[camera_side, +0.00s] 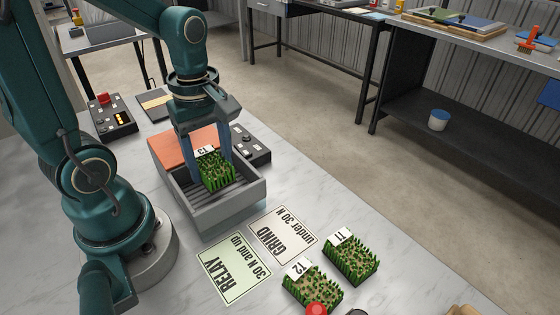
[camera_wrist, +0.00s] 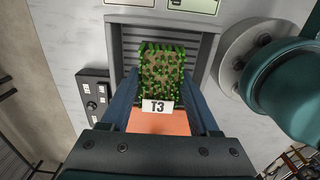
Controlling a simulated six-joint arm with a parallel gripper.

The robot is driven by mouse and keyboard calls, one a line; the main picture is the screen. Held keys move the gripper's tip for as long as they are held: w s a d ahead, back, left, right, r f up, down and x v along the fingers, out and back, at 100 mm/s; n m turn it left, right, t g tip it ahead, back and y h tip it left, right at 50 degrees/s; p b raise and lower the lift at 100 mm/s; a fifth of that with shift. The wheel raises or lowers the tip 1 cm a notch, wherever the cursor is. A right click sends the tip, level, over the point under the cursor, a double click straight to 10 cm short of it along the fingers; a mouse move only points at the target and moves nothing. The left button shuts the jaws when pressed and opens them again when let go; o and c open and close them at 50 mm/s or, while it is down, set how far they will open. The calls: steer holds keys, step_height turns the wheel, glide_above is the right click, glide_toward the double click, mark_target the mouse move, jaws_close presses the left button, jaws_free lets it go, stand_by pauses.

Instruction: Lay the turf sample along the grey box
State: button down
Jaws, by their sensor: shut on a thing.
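A green turf sample labelled T3 (camera_side: 219,175) is between the two blue fingers of my gripper (camera_side: 207,168), which is shut on it. The grey box (camera_side: 232,208) is open-topped, with dark ribs inside and a salmon-coloured panel (camera_side: 172,148) at its far end. The sample is over the ribbed part; I cannot tell whether it touches the ribs. In the wrist view the turf (camera_wrist: 162,68) lies lengthwise in line with the box (camera_wrist: 116,48), its T3 tag towards the salmon panel (camera_wrist: 158,122).
A green RELAY card (camera_side: 233,270) and a cream GRIND card (camera_side: 284,241) lie before the box. Turf samples T1 (camera_side: 352,262) and T2 (camera_side: 312,288) stand to the right, near a red knob (camera_side: 317,309). A dark control box (camera_side: 252,147) sits close behind the grey box.

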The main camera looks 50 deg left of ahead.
steer(key=shift+f, duration=2.05)
steer(key=shift+f, duration=0.15)
steer(key=shift+c, duration=0.6)
jaws_free()
